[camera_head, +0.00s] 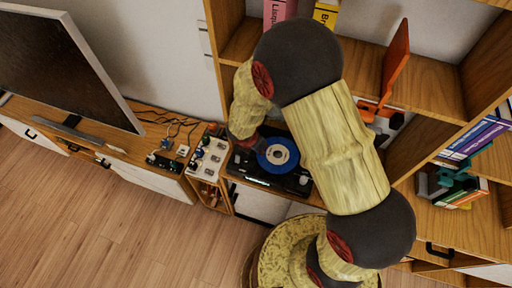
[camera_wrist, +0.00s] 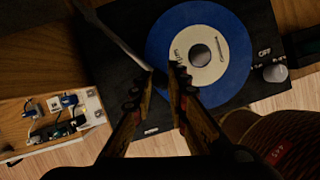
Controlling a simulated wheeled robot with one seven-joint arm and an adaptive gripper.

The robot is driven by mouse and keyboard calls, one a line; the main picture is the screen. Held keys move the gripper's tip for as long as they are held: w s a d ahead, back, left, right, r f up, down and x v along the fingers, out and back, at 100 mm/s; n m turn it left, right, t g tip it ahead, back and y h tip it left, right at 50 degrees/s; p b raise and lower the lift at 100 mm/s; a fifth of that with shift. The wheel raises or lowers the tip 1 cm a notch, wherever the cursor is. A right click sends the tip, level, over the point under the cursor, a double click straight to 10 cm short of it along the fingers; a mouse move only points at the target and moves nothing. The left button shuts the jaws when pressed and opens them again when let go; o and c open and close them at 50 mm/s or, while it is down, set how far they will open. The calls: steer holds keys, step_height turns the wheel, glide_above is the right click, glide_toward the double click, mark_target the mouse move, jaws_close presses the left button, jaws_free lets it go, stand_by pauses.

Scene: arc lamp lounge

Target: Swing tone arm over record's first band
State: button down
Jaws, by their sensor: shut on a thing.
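The record player (camera_wrist: 115,55) is a black deck with a blue record (camera_wrist: 225,85) on it. The record has a cream label (camera_wrist: 187,58) and a grey centre (camera_wrist: 201,54). The thin grey tone arm (camera_wrist: 118,34) runs from the top left, and its free end meets my gripper's fingertips (camera_wrist: 162,75) at the record's lower-left outer edge. My gripper is shut on the tone arm; the fingers hide its tip, so contact with the record cannot be told.
A knob (camera_wrist: 275,72) marked OFF sits at the deck's right. A power strip with plugs (camera_wrist: 55,118) lies left of the deck. In the head view a television (camera_head: 60,65) stands on a low cabinet, and wooden shelves (camera_head: 440,75) with books rise behind and right.

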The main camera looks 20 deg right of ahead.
stand_by(0.3)
steer(key=c, duration=1.8)
jaws_free()
steer(key=shift+o, duration=0.3)
steer(key=v, duration=1.2)
steer(key=shift+w+d, duration=0.1)
steer(key=shift+d, duration=0.05)
